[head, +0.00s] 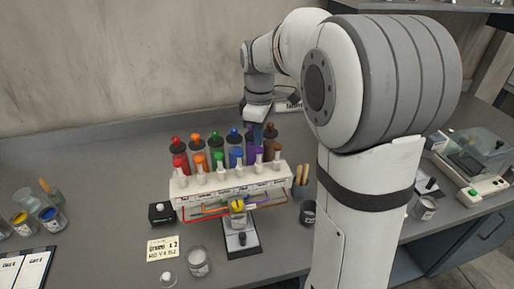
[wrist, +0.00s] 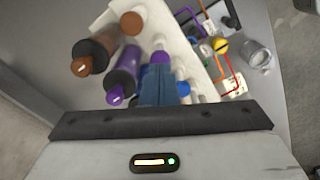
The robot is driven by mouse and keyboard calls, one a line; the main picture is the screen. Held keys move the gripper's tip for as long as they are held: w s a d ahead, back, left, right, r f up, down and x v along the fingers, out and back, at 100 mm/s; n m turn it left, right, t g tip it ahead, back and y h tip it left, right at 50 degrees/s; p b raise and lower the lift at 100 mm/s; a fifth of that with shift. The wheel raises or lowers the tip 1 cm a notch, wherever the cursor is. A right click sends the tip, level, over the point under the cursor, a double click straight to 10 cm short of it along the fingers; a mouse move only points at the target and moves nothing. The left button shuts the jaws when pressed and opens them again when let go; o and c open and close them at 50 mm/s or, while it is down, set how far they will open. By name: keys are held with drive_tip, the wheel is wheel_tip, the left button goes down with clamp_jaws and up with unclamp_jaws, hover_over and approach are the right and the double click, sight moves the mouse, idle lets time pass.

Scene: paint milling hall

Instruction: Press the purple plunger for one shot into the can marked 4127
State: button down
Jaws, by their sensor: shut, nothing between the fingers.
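The purple plunger (head: 258,161) is in the front row of coloured plungers on the white dispenser rack (head: 215,184). It also shows in the wrist view (wrist: 161,58), just beyond my fingertips. My gripper (head: 257,140) is shut and empty, pointing down over the purple end of the rack. Its blue fingers (wrist: 160,90) are close to the plunger; I cannot tell whether they touch. A small container with yellow on top (head: 237,206) stands at the front of the rack, on a dark stand. I cannot read 4127 on any can.
Brown (wrist: 131,23) and blue (wrist: 183,89) plungers flank the purple one. Coloured bottles stand behind, including a purple bottle (wrist: 122,78). A glass jar (head: 197,261), a note card (head: 163,249) and a black box (head: 161,213) lie in front. A balance (head: 470,165) stands right.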

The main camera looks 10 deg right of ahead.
sight(259, 149)
drive_tip(key=shift+f, duration=0.1)
idle(0.5)
drive_tip(key=shift+f+b, duration=1.2)
drive_tip(key=shift+f, duration=0.55)
drive_tip(key=shift+r, duration=0.1)
drive_tip(key=shift+r+p, duration=1.5)
drive_tip(key=shift+r, duration=0.25)
wheel_tip(259, 149, up, 5)
drive_tip(key=p, duration=0.4)
